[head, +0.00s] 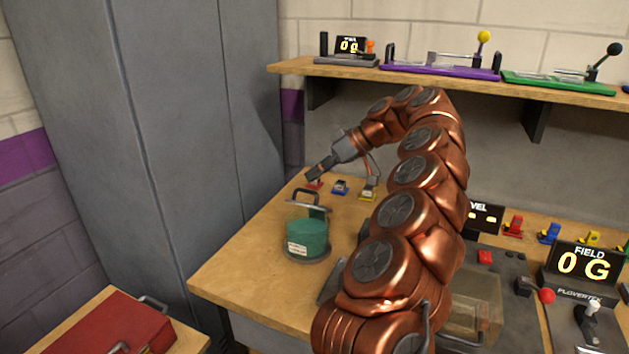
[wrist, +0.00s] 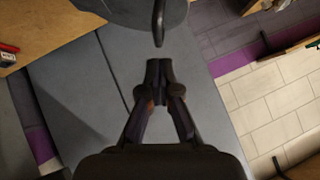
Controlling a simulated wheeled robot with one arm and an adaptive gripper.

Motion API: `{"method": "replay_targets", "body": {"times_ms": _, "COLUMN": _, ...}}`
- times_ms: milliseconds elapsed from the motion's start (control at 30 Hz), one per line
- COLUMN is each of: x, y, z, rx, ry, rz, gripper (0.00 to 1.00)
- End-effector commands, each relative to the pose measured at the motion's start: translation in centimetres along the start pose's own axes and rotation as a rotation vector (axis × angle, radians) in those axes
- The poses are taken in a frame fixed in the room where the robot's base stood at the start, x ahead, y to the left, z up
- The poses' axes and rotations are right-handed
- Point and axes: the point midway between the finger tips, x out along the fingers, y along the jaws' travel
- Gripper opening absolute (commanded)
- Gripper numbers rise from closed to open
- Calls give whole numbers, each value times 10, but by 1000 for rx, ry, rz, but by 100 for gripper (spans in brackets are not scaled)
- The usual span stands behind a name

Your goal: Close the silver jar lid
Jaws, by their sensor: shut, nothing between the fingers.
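A clear jar (head: 307,238) with teal contents and a white label stands on the wooden table in the head view. Its grey lid (head: 320,211) with a dark arched handle is at the jar's top; whether it sits flush is hard to tell. In the wrist view a grey rounded piece (wrist: 130,14), apparently the lid, shows at the top edge with a dark handle-like bar pointing toward my fingers. My gripper (head: 312,177) is shut and empty, just above and beyond the handle in the head view. It also shows in the wrist view (wrist: 159,64), with a small gap before the bar.
Small red, blue and yellow switches (head: 340,187) sit behind the jar. A tall grey cabinet (head: 185,120) stands left of the table (head: 235,272). A shelf (head: 430,80) with lever devices hangs at the back. A red case (head: 110,325) lies at lower left.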

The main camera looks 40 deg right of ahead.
Motion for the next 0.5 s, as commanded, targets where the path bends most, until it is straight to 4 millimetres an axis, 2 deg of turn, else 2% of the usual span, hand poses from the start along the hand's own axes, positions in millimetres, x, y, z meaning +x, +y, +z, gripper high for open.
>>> {"method": "replay_targets", "body": {"times_ms": 500, "x": 12, "y": 1, "z": 13, "rx": 2, "ry": 2, "rz": 3, "gripper": 0}}
